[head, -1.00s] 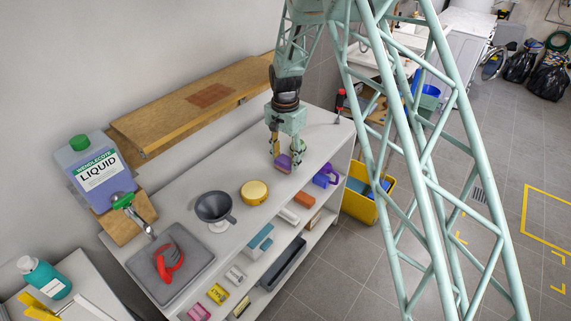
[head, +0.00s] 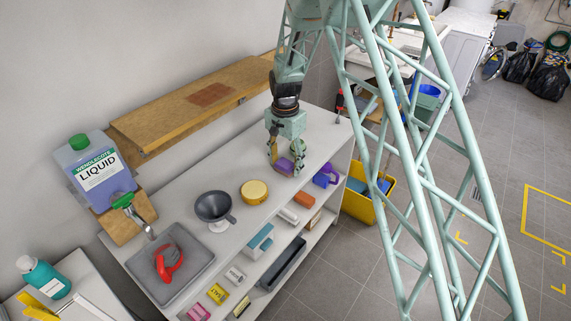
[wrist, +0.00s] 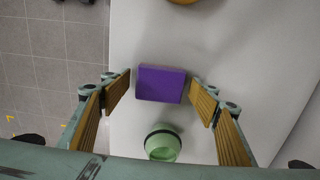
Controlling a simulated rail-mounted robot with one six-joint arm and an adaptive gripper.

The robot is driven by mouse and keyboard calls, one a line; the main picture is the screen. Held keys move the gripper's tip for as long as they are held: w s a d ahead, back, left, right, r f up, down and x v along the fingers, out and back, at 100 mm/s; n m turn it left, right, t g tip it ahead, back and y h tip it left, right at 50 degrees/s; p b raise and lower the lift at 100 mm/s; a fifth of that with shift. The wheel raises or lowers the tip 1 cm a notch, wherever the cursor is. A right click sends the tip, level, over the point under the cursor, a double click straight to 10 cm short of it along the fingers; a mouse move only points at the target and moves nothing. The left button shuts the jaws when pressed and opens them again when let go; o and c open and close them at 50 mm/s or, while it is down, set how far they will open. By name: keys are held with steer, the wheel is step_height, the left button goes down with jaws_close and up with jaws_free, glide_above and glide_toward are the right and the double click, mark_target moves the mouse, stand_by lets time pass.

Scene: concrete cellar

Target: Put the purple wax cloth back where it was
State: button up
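A purple block (head: 285,166), which looks like the purple wax cloth, lies on the white bench top (head: 232,170) toward its far right end. It also shows in the wrist view (wrist: 161,84) as a flat purple rectangle. My gripper (head: 285,170) is just above and around it, pointing down. In the wrist view my gripper (wrist: 161,92) has its two ribbed fingers spread, one on each side of the block, with gaps showing.
Several coloured items sit on the front shelves. A yellow bin (head: 367,205) stands right of the bench.

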mark_target(286, 163)
steer(key=shift+r, duration=0.15)
step_height(286, 163, up, 12)
steer(key=shift+p, duration=0.45)
stand_by(0.5)
stand_by(0.5)
